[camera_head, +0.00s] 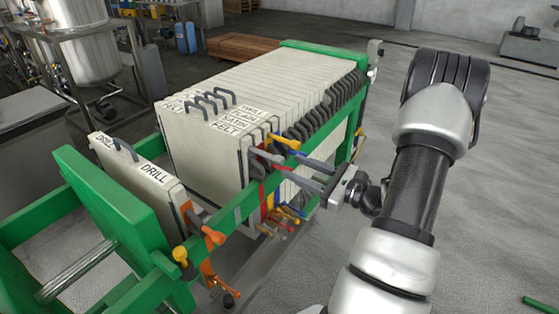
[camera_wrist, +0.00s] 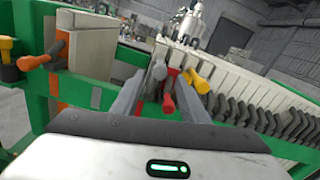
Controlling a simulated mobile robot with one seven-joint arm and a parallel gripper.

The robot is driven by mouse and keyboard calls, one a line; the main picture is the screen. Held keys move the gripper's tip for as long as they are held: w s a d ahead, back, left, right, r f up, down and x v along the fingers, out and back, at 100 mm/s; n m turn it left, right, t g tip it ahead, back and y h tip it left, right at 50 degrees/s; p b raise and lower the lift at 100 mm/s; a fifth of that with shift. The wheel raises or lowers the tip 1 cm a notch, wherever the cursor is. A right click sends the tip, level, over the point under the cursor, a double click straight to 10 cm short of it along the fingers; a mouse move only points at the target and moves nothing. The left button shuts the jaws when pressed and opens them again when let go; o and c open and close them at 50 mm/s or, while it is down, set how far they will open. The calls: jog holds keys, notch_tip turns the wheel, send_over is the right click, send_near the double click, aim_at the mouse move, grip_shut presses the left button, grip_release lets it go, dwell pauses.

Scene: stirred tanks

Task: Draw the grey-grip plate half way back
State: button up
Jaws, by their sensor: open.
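The grey grip (camera_head: 266,155) sticks out from the near front corner of the plate pack, beside the rail. Its plate seems to be the front cream plate (camera_head: 205,150) of the pack, labelled FELT. In the wrist view the grey grip (camera_wrist: 159,70) shows between my fingers, with a red grip (camera_wrist: 168,103) below it and yellow-orange grips (camera_wrist: 198,82) to its right. My gripper (camera_head: 298,171) is open, its fingers pointing at these grips from outside the rail. No hold on the grip shows. How near the fingertips are to it is hard to tell.
A plate labelled DRILL (camera_head: 140,180) with orange grips (camera_head: 212,235) stands apart at the left, before the green end block (camera_head: 110,205). A clear gap lies between it and the pack. The green side rail (camera_head: 240,205) runs under the grips. Dark grips line the pack behind.

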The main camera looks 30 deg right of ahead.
aim_at(283, 163)
jog(key=x, duration=0.6)
jog(key=shift+w+a, duration=0.1)
jog(key=shift+w, duration=0.1)
jog(key=shift+c, duration=0.2)
grip_shut()
